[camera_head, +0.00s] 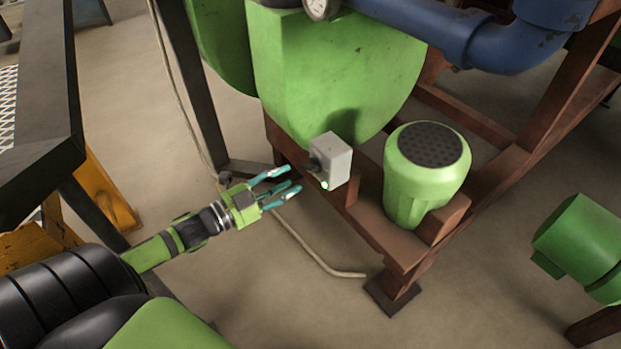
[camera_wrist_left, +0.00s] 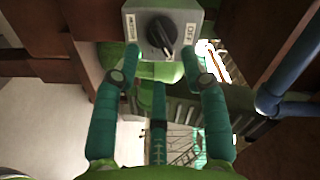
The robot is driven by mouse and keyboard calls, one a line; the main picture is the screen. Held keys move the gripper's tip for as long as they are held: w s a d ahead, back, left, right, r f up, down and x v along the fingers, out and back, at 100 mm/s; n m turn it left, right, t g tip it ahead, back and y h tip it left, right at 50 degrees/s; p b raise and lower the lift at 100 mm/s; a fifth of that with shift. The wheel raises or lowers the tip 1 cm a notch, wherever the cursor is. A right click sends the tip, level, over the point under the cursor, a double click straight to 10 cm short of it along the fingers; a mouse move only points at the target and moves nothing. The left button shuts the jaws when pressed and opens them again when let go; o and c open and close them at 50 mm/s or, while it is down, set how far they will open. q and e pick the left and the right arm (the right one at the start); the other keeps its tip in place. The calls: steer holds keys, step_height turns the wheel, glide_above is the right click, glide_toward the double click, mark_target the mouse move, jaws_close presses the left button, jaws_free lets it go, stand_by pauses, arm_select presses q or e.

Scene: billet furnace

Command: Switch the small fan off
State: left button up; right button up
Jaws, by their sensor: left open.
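A grey switch box (camera_head: 336,160) with a dark rotary knob (camera_head: 316,163) is mounted on the rusty brown frame. A green light glows at the box's lower edge. In the left wrist view the knob (camera_wrist_left: 160,34) sits on the box face (camera_wrist_left: 140,12) between an OFF label on the right and a label on the left that I cannot read. My left gripper (camera_head: 284,187) is open and empty, its teal fingers pointing at the box from the left, apart from the knob. It also shows in the left wrist view (camera_wrist_left: 159,82). My right gripper is not in view.
A green cylinder with a dark perforated top (camera_head: 425,175) stands right of the box on the brown frame (camera_head: 395,240). A large green housing (camera_head: 330,75) and a blue pipe (camera_head: 430,28) are above. A pale cable (camera_head: 310,250) crosses the floor.

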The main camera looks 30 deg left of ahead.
mark_target(311, 167)
arm_select(q)
steer(key=shift+b+x, duration=0.45)
steer(key=shift+x, duration=2.05)
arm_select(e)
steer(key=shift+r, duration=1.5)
arm_select(q)
jaws_close()
